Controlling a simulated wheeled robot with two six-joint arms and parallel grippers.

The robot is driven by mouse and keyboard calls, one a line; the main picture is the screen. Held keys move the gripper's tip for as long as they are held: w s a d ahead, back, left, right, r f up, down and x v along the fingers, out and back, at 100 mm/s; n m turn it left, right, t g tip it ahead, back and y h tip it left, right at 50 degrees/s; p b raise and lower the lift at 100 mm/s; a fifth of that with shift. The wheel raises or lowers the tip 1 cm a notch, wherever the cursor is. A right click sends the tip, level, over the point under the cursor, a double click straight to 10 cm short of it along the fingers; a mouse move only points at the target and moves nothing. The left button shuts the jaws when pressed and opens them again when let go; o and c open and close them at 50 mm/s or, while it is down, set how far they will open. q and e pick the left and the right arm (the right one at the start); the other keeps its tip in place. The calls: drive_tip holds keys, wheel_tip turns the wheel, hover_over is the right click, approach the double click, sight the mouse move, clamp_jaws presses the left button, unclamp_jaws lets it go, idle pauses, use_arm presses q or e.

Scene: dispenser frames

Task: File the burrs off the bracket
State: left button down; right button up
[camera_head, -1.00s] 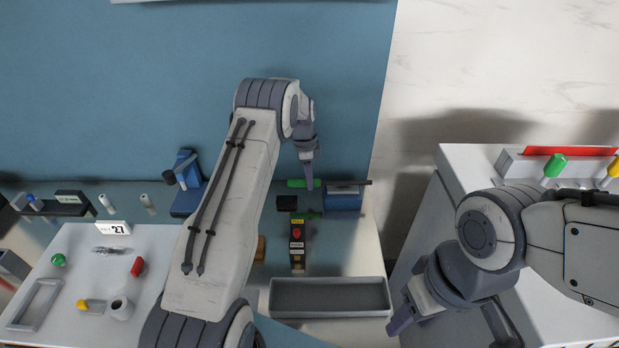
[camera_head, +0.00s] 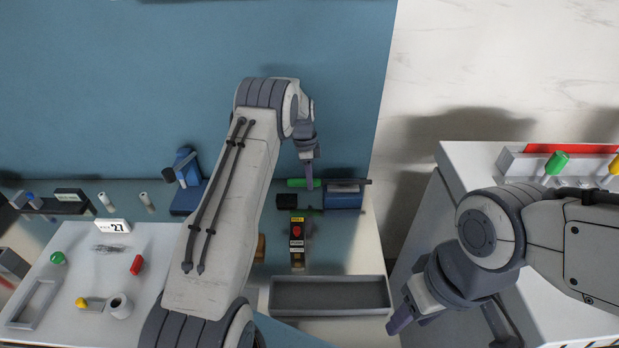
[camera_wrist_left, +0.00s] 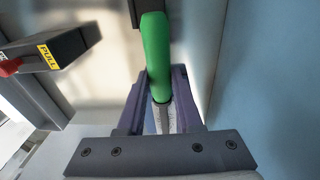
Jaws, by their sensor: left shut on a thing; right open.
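My left gripper (camera_head: 308,180) is shut on a green-handled tool (camera_head: 297,183), which looks like a file. In the left wrist view the green handle (camera_wrist_left: 155,50) runs up between the fingers (camera_wrist_left: 158,85) and a grey shank shows below it. The tool is beside a blue vise-like block (camera_head: 342,200) with a dark bar along its top. I cannot make out the bracket or its burrs for certain. My right gripper (camera_head: 450,325) is open and empty at the lower right, well away from the block.
A dark box with a yellow label and red knob (camera_head: 297,240) stands before the block; the wrist view shows its PULL label (camera_wrist_left: 47,56). A grey tray (camera_head: 330,312) lies in front. Small parts lie on a white board (camera_head: 75,265). A rack (camera_head: 515,165) stands right.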

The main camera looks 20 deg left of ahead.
sight(293, 179)
use_arm(q)
drive_tip(key=shift+f+b, duration=0.3)
drive_tip(key=shift+f, duration=0.1)
drive_tip(key=shift+s+a+r, duration=0.1)
drive_tip(key=shift+s+a, duration=0.15)
drive_tip(key=shift+a, duration=0.35)
drive_tip(key=shift+s+a+r, duration=0.1)
drive_tip(key=shift+s+a, duration=0.1)
drive_tip(key=shift+a, duration=0.35)
drive_tip(key=shift+s+a+f, duration=0.1)
drive_tip(key=shift+s+a, duration=0.15)
drive_tip(key=shift+a, duration=0.35)
drive_tip(key=shift+s+a+f, duration=0.1)
drive_tip(key=shift+s+a, duration=0.15)
drive_tip(key=shift+a, duration=0.3)
drive_tip(key=shift+w+d+f+b, duration=0.15)
drive_tip(key=shift+w+d, duration=0.1)
drive_tip(key=shift+d, duration=0.4)
drive_tip(key=shift+w+d+r+b, duration=0.15)
drive_tip(key=shift+w+d, duration=0.1)
drive_tip(key=shift+d, duration=0.4)
